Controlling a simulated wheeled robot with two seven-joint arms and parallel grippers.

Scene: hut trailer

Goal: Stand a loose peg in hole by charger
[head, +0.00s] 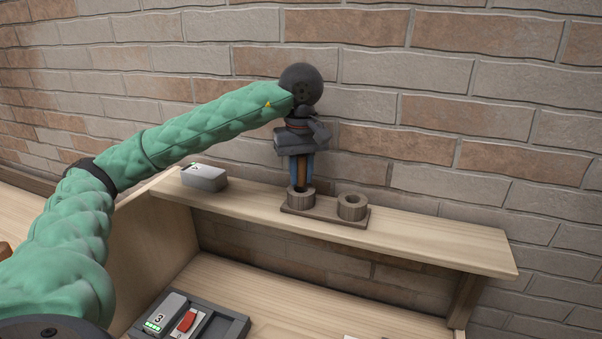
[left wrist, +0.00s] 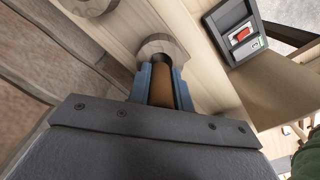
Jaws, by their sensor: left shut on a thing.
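A brown peg (head: 301,172) is upright between the blue fingers of my left gripper (head: 301,176), which is shut on it. It also shows in the left wrist view (left wrist: 162,92). The peg's lower end meets the top of the left round wooden socket (head: 301,199); I cannot tell how deep it sits. This socket shows just beyond the fingers in the left wrist view (left wrist: 165,48). The right socket (head: 352,206) has an open, empty hole. Both stand on a dark base board (head: 325,216). My right gripper is not in view.
A grey box (head: 204,178) with a small green mark stands left on the wooden shelf (head: 430,243). Below is a dark tray (head: 236,327) with a grey block (head: 166,312) marked 3 and a red piece (head: 187,321). A brick wall is close behind. The shelf's right part is clear.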

